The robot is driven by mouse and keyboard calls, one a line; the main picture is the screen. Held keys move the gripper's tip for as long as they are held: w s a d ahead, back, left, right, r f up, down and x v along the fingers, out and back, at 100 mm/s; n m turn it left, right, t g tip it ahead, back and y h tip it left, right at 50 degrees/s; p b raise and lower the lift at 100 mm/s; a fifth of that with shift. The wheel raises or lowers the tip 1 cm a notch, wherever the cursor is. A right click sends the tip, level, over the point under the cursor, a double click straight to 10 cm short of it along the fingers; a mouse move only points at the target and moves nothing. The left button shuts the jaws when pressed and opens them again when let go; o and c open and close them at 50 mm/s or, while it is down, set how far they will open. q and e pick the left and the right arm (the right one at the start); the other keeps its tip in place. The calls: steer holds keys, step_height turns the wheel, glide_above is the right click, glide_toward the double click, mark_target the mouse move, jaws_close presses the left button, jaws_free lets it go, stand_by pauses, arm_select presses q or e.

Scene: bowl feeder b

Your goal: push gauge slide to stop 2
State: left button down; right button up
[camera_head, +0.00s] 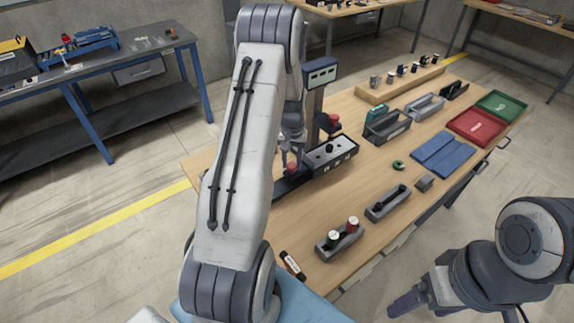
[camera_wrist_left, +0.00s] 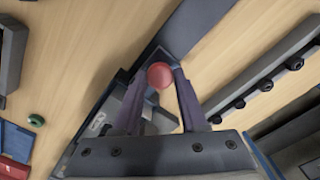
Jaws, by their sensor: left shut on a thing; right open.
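The gauge stands at the back left of the wooden table, with an upright post and a display (camera_head: 321,74). A dark rail (camera_head: 300,181) runs along its foot, with a red knob (camera_head: 291,168) at the slide. My left gripper (camera_head: 288,158) is at this knob, partly hidden by my arm. In the left wrist view the round red knob (camera_wrist_left: 160,76) sits between the fingertips of my left gripper (camera_wrist_left: 160,84), which is shut on it. The stops and their numbers cannot be made out. My right gripper (camera_head: 420,305) is open and empty, off the table's front edge.
A grey box with a black knob (camera_head: 330,152) adjoins the rail.

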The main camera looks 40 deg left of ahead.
arm_select(q)
steer(key=shift+c, duration=2.3)
jaws_free()
steer(key=shift+r, duration=0.1)
steer(key=shift+r, duration=0.3)
step_height(320, 180, up, 10)
steer(key=b, duration=0.3)
steer(key=shift+f, duration=0.15)
